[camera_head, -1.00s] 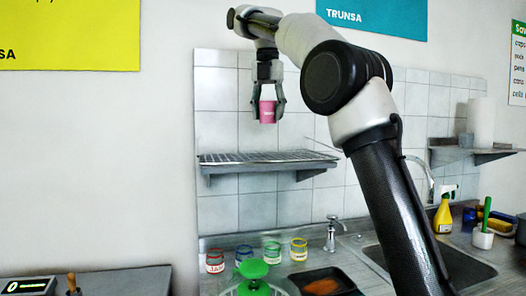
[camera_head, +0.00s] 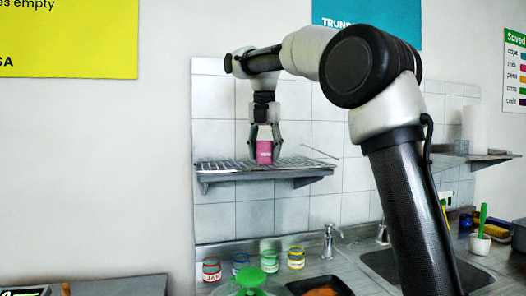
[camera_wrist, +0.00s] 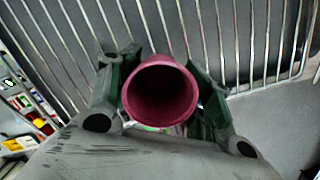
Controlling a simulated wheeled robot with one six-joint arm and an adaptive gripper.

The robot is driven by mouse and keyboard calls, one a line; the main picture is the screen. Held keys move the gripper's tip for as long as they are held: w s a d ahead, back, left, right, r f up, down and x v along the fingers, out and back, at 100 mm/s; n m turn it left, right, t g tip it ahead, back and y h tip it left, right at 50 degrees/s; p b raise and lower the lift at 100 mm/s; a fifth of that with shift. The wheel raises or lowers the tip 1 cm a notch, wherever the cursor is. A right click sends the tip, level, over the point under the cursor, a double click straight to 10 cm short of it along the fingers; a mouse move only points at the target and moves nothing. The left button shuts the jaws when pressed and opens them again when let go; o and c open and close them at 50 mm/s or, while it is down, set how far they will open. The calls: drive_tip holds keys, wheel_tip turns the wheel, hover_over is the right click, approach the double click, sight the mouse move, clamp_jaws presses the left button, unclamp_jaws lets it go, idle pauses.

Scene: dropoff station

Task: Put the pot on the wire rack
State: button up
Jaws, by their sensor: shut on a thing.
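The pot is a small pink cup-shaped pot (camera_head: 264,152) with a pale label, upright at the wire rack (camera_head: 215,167) on the wall. In the wrist view I look down into the open mouth of the pot (camera_wrist: 160,92), with the bars of the wire rack (camera_wrist: 230,35) beyond it. My gripper (camera_head: 264,145) is shut on the pot, one finger on each side. The pot's base is at the height of the rack's bars; I cannot tell whether it touches them.
Below the rack stand several jars with coloured lids (camera_head: 240,262), a soap dispenser (camera_head: 329,240) and a dark tray (camera_head: 320,286). A sink (camera_head: 385,262) lies to the right. A second shelf (camera_head: 470,156) holds a paper roll. The rack around the pot is clear.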

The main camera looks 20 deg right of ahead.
drive_tip(key=shift+f, duration=0.1)
drive_tip(key=o, duration=1.1)
drive_tip(key=shift+o, duration=0.2)
wheel_tip(320, 180, up, 7)
drive_tip(key=s+d+f+m, duration=0.2)
drive_tip(key=s+d+m, duration=0.5)
drive_tip(key=s+m, duration=0.15)
drive_tip(key=s+d+f+m+t, duration=0.1)
drive_tip(key=s+d+f+m, duration=0.3)
drive_tip(key=s+f+m, duration=0.6)
drive_tip(key=s+d+f+m+t, duration=0.2)
drive_tip(key=s+d+f+m, duration=0.1)
drive_tip(key=s+f+m, duration=0.7)
drive_tip(key=s+f, duration=0.3)
drive_tip(key=f, duration=0.1)
drive_tip(key=shift+s+d+m+y, duration=0.3)
drive_tip(key=shift+d+m, duration=0.05)
